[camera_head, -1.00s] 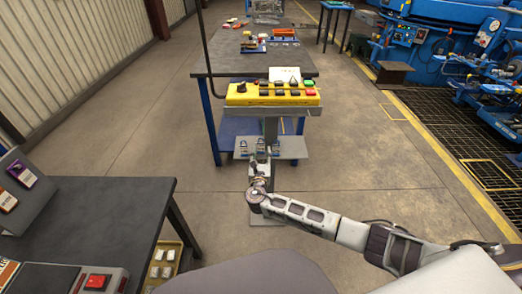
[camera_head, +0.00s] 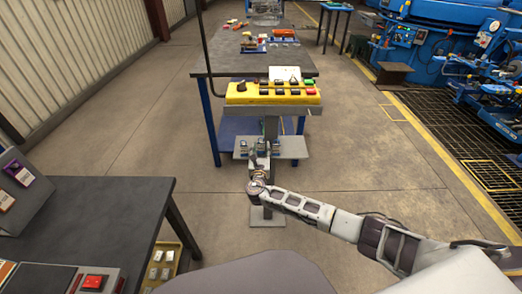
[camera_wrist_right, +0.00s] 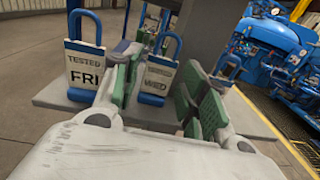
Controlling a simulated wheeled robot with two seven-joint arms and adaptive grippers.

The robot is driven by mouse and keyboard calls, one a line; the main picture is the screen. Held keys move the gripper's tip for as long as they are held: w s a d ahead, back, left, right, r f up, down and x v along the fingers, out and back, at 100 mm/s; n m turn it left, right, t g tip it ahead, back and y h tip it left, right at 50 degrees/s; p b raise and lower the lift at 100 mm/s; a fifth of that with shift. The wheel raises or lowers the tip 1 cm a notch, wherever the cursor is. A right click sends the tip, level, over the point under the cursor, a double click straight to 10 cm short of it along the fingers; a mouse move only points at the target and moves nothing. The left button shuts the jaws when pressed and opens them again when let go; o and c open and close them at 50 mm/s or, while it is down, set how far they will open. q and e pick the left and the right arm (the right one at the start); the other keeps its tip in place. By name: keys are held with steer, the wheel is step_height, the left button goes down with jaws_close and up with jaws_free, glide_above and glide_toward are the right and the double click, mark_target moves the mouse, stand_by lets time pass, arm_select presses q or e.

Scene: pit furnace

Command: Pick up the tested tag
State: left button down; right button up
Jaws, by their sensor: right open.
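Blue padlock-shaped tags stand in a row on a small grey shelf (camera_wrist_right: 55,98) below the yellow control box. In the right wrist view the left tag (camera_wrist_right: 88,72) reads TESTED and FRI. The middle tag (camera_wrist_right: 157,78) reads WED. A third tag (camera_wrist_right: 226,70) at right is mostly hidden behind a finger. My right gripper (camera_wrist_right: 154,92) is open, its green-padded fingers on either side of the WED tag in this view; I cannot tell whether they touch it. In the head view my right gripper (camera_head: 258,162) is at the shelf's front. My left gripper is not in view.
The yellow control box (camera_head: 272,92) with buttons stands on a post above the shelf, before a dark table (camera_head: 225,62). Another dark table (camera_head: 105,215) is at the near left. Blue machinery (camera_head: 430,45) stands at the right. Open floor lies between.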

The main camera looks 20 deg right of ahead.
steer(key=shift+x, duration=0.8)
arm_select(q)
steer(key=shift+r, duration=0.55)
arm_select(e)
steer(key=shift+c, duration=0.4)
steer(key=c, duration=0.5)
steer(key=shift+r, duration=0.1)
steer(key=shift+c, duration=0.2)
steer(key=shift+r, duration=0.1)
